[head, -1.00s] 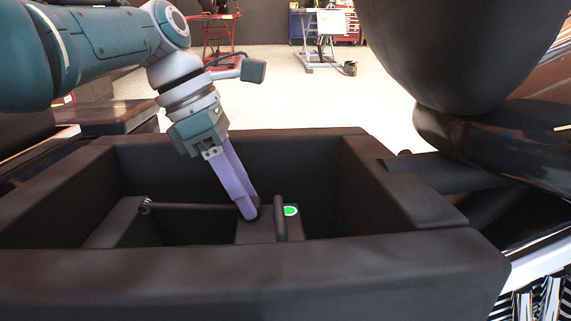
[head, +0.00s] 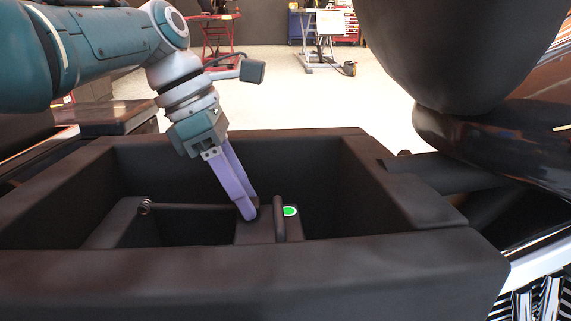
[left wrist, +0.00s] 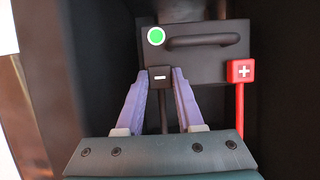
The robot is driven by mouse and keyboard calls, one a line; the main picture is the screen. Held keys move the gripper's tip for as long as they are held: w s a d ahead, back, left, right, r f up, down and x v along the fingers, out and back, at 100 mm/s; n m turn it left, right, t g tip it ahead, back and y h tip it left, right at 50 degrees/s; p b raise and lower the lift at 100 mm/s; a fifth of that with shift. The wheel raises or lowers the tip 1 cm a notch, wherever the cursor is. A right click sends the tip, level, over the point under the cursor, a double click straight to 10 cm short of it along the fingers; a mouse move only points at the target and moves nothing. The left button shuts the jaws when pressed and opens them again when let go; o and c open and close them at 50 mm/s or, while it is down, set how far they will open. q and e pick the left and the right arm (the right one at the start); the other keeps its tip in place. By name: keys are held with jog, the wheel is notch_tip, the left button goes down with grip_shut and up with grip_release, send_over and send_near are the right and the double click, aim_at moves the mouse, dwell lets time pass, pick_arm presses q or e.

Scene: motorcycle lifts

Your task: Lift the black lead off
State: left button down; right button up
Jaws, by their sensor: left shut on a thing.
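The black lead's clamp (left wrist: 160,77), a small block with a white minus sign, sits at the near edge of the dark battery (left wrist: 205,62) in the left wrist view. Its black cable runs down between my fingers. My left gripper (left wrist: 160,80) is shut on this clamp, one purple finger on each side. In the head view the left gripper (head: 248,214) reaches down into the dark box, its tips at the battery (head: 260,230). The clamp is mostly hidden there by the fingers. I see no clear gap between clamp and battery. My right gripper is not in view.
A red clamp (left wrist: 241,71) with a plus sign and red cable sits right of the black one. The battery has a handle (left wrist: 203,41) and green indicator (left wrist: 156,36). The dark box walls (head: 375,185) surround the gripper closely. Motorcycle bodywork (head: 460,50) overhangs the right.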

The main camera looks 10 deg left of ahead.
pick_arm(q)
jog(key=shift+a+r+h+p, duration=0.1)
jog(key=shift+r+h+p, duration=0.2)
jog(key=shift+r+p, duration=0.35)
jog(key=r+h+p, duration=0.1)
jog(key=r+p, duration=0.1)
jog(key=p, duration=0.1)
jog(key=shift+a+t+h, duration=0.3)
jog(key=shift+h, duration=0.1)
jog(key=shift+s+a+r+t+h, duration=0.1)
jog(key=shift+a+r+t+h, duration=0.15)
jog(key=shift+a+r+h, duration=0.35)
jog(key=shift+w+a+r+t+h, duration=0.1)
jog(key=shift+a+r+t+h, duration=0.25)
jog(key=shift+r+h, duration=0.5)
jog(key=shift+s+a+r+t+h, duration=0.1)
jog(key=shift+a+r+t+h, duration=0.1)
jog(key=shift+a+r+h, duration=0.4)
jog(key=shift+d+r, duration=0.1)
jog(key=shift+d, duration=0.05)
